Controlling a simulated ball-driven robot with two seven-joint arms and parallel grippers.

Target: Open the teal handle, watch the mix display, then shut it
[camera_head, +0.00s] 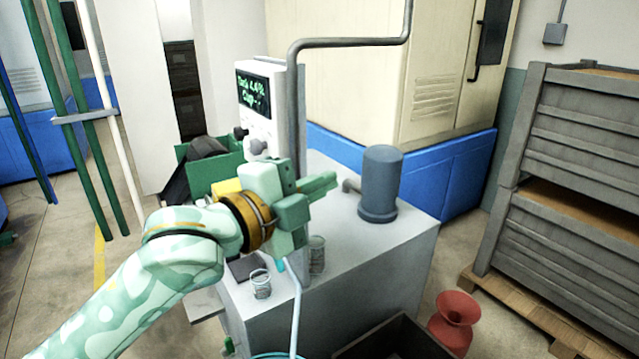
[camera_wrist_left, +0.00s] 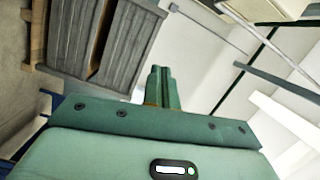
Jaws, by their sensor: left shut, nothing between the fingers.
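My left gripper (camera_head: 326,184) is in the middle of the head view, in front of the grey cabinet and pointing right. Its fingers are shut with nothing between them, and they show together in the left wrist view (camera_wrist_left: 162,88). The display (camera_head: 261,92) is a dark screen with green text on a white panel behind the gripper; the text is too small to read surely. A small teal piece (camera_head: 281,265) shows just below the gripper, by a pale pipe; I cannot tell whether it is the handle. The gripper hides part of this area. My right gripper is not in view.
A grey cabinet (camera_head: 390,262) carries a blue-grey cylinder (camera_head: 380,182) and small glass jars (camera_head: 261,284). A grey pipe (camera_head: 345,42) rises behind my gripper. A dark bin (camera_head: 395,340) and red vase (camera_head: 455,318) stand in front. Grey crates (camera_head: 570,140) stand at right.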

